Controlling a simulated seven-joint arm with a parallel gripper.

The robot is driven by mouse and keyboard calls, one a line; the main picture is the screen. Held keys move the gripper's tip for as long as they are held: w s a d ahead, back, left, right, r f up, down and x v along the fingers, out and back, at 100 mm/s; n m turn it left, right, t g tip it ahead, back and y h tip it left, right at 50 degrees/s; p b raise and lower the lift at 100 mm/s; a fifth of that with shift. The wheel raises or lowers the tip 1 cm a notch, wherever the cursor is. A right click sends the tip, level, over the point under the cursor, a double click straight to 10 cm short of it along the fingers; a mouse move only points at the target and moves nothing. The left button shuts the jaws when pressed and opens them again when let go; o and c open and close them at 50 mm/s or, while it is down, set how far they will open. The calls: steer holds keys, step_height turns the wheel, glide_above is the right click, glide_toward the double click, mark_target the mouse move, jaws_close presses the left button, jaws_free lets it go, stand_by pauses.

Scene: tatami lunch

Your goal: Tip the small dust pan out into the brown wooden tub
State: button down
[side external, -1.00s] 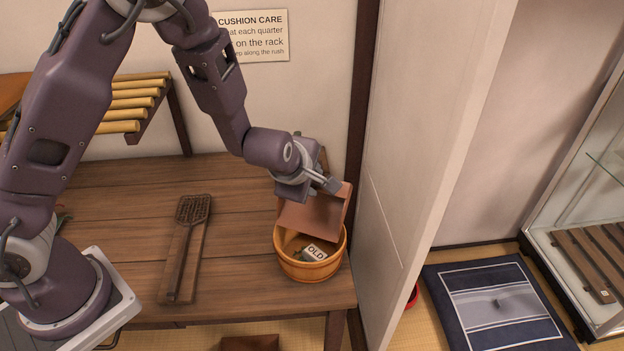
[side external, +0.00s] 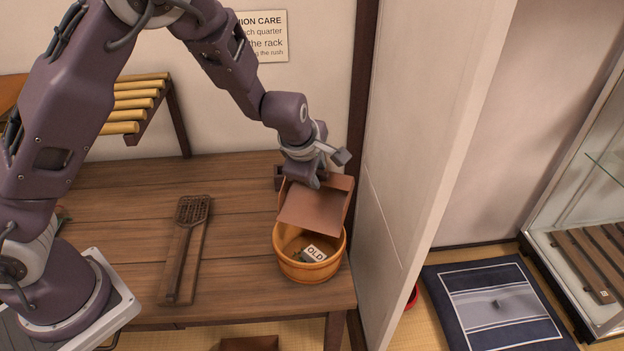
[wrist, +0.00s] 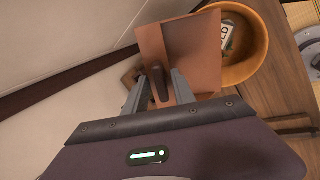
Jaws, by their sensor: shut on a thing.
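The small brown dust pan (side external: 315,208) is tilted over the back part of the brown wooden tub (side external: 310,270), its front edge low towards the tub's opening. My gripper (wrist: 160,88) is shut on the pan's dark handle (wrist: 159,82), which shows between the fingers in the wrist view. The visible face of the pan (wrist: 193,48) looks bare. In the tub lies a pale tag reading "OLD" (side external: 315,253) with dark greenish bits beside it. The tub's back inside is hidden by the pan. The tub also shows in the wrist view (wrist: 262,48).
A pale wall panel (side external: 400,150) stands close to the right of the tub. A bamboo rack (side external: 135,100) is at back left. A blue cushion (side external: 500,305) lies on the floor.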

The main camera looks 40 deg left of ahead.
steer(key=shift+w+a+r+g, duration=0.15)
steer(key=shift+w+r+g, duration=0.15)
steer(key=shift+r, duration=0.3)
steer(key=shift+w+a+r+g, duration=0.1)
steer(key=shift+w+r+g, duration=0.1)
steer(key=shift+r+g, duration=0.3)
steer(key=shift+w+a+r+g+h, duration=0.15)
steer(key=shift+w+a+g+h, duration=0.1)
steer(key=shift+w+g, duration=0.25)
steer(key=shift+w+a+r+g+h, duration=0.15)
steer(key=shift+w+g+h, duration=0.1)
steer(key=shift+w+g, duration=0.25)
steer(key=shift+w+a+r+g+h, duration=0.1)
steer(key=shift+w+g+h, duration=0.35)
steer(key=shift+g, duration=0.65)
